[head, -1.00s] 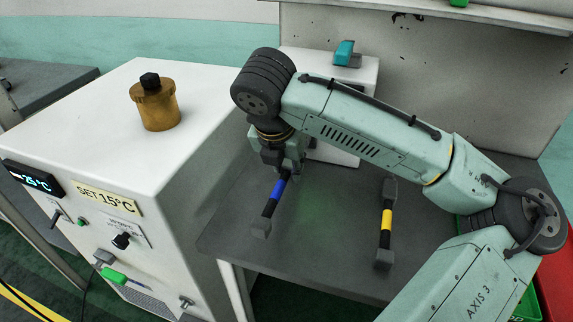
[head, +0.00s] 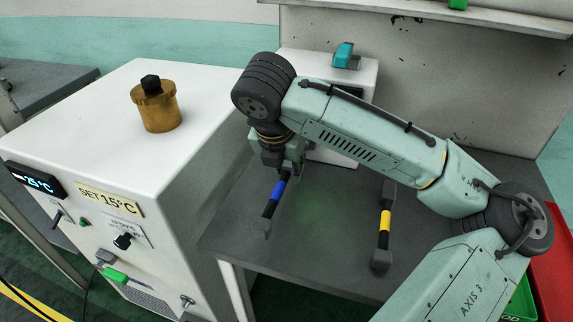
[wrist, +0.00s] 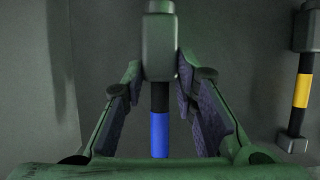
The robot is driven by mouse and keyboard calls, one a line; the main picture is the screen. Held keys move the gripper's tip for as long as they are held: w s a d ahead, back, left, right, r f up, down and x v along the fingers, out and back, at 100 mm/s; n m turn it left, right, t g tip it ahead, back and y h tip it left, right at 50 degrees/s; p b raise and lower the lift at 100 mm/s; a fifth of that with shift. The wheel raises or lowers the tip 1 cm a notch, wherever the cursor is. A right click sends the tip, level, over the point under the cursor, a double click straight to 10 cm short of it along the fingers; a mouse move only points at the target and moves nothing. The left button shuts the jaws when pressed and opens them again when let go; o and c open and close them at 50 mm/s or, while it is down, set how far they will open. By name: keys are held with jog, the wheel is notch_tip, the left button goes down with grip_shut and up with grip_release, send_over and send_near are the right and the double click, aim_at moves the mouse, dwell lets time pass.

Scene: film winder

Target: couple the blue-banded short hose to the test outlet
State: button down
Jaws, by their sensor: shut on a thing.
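The short hose with the blue band (head: 278,190) is dark, with grey end pieces, and hangs slanted below my gripper (head: 285,168) above the dark table. In the wrist view, my gripper (wrist: 158,74) has its two fingers on either side of the hose's grey end piece (wrist: 159,45). The blue band (wrist: 160,135) shows between the fingers, nearer the camera. My gripper is shut on the hose. The test outlet cannot be told for sure; a small metal fitting (head: 187,300) sits low on the white cabinet's front.
A yellow-banded hose (head: 384,222) is on the dark table (head: 325,255) to the right. The white cabinet (head: 190,190) stands close on the left, with a brass pot (head: 157,108) on top. A white box (head: 366,75) stands behind my arm.

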jog(key=shift+w, duration=0.15)
jog(key=shift+w+d, duration=0.25)
jog(key=shift+w, duration=0.4)
jog(key=shift+w+d, duration=0.2)
jog(key=shift+w, duration=0.4)
jog(key=shift+p, duration=0.6)
jog(key=shift+w, duration=0.25)
jog(key=c, duration=1.2)
grip_release()
jog(key=shift+d, duration=0.1)
jog(key=v, duration=1.2)
